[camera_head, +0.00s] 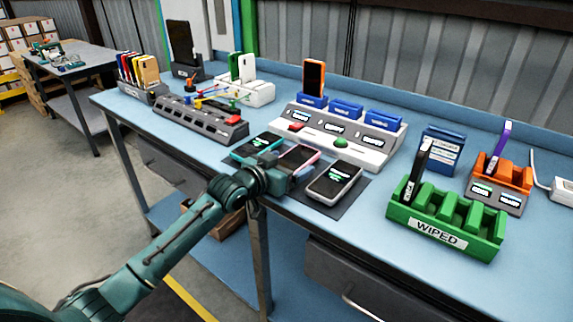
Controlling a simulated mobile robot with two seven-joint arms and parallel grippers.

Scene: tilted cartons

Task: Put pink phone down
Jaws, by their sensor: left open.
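The pink phone (301,156) lies on the dark mat (345,204) on the blue bench, between a teal phone (256,145) and a white-edged phone (335,182). Its screen faces up. My left gripper (284,170) is at the near end of the pink phone, low over the mat's front edge. The gripper is open; the arm's wrist hides part of the mat, and I cannot tell whether the fingers touch the phone. My right gripper is not in view.
A grey station (375,152) with blue slots and an orange phone (314,77) stands behind the mat. A green rack (446,225) labelled WIPED holds a black phone at right. An orange rack (503,182) holds a purple phone. A grey slotted dock (200,122) stands left.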

